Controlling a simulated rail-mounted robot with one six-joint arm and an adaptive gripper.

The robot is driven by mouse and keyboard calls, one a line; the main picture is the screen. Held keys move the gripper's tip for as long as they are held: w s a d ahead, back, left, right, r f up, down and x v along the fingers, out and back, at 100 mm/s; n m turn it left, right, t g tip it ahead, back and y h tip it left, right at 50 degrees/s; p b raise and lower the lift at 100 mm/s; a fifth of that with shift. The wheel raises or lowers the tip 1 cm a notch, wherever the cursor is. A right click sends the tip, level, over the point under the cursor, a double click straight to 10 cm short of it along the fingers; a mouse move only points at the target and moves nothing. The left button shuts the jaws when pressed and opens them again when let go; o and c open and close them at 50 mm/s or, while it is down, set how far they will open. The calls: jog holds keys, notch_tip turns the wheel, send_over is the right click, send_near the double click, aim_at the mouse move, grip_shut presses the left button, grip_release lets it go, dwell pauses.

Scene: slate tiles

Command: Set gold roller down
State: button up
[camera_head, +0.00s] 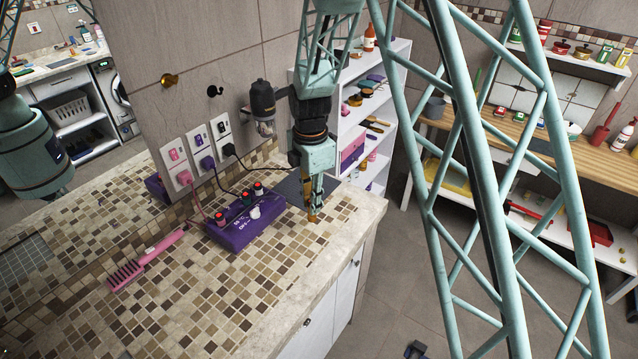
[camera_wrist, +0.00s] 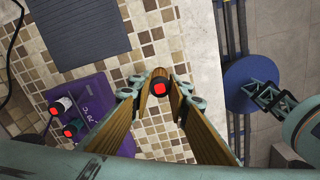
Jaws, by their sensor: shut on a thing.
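My gripper (camera_head: 313,210) hangs over the right part of the tiled counter (camera_head: 340,228), pointing down.
A purple box (camera_head: 238,237) with red-topped knobs and cords stands left of my gripper. A dark grey mat (camera_wrist: 85,28) lies behind. A pink comb-like tool (camera_head: 145,260) lies farther left. The counter's right edge is near; tiles in front are clear.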

jog(key=shift+s+d+f, duration=0.1)
jog(key=shift+s+d, duration=0.2)
jog(key=shift+d, duration=0.2)
jog(key=w+a+f+p, duration=0.1)
jog(key=w+a, duration=0.2)
jog(key=w, duration=1.2)
jog(key=shift+w+f+p, duration=0.25)
jog(key=shift+w+p, duration=0.05)
jog(key=shift+w, duration=0.1)
jog(key=shift+f, duration=1.75)
jog(key=shift+f, duration=0.15)
